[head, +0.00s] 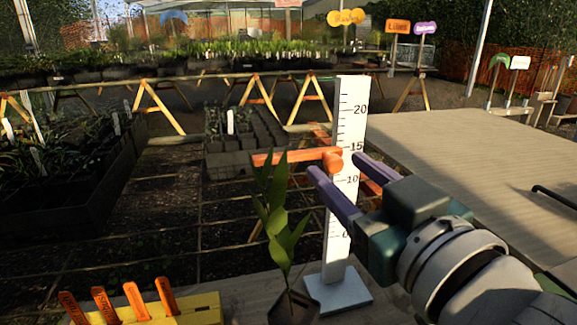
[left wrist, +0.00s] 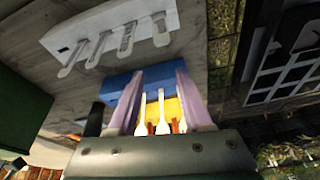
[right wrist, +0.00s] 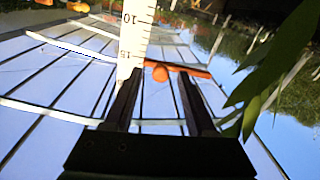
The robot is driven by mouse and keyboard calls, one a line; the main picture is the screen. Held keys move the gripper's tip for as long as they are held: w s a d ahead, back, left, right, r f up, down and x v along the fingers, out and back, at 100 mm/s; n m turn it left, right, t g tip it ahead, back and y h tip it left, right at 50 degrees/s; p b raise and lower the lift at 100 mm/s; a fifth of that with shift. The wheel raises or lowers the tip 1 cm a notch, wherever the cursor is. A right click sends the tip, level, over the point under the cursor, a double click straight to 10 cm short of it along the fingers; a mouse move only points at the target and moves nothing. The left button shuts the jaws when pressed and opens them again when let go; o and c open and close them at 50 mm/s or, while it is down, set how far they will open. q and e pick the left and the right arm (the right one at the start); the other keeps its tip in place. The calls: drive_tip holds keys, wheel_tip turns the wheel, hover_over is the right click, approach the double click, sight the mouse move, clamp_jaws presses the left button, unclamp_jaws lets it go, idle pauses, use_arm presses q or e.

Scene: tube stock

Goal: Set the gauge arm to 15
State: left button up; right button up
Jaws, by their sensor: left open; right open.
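The white gauge post (head: 345,110) stands upright on a white base plate (head: 338,292). Its orange gauge arm (head: 290,157) points left, level with the scale just below the 15 mark in the head view. In the right wrist view the arm (right wrist: 190,69) and its round orange knob (right wrist: 160,74) show in front of the post (right wrist: 137,30). My right gripper (head: 336,164) is open, its fingers on either side of the knob; I cannot tell whether they touch it. My left gripper (left wrist: 155,82) is open over a yellow and blue block in the left wrist view; the head view does not show it.
A yellow holder (head: 200,310) with orange tags (head: 134,301) is at front left. A black seedling tray (head: 240,160) lies behind. A wooden tabletop (head: 470,165) at the right is mostly clear.

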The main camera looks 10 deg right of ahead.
drive_tip(key=shift+w, duration=0.2)
clamp_jaws()
idle(0.4)
drive_tip(key=shift+r, duration=0.1)
idle(0.9)
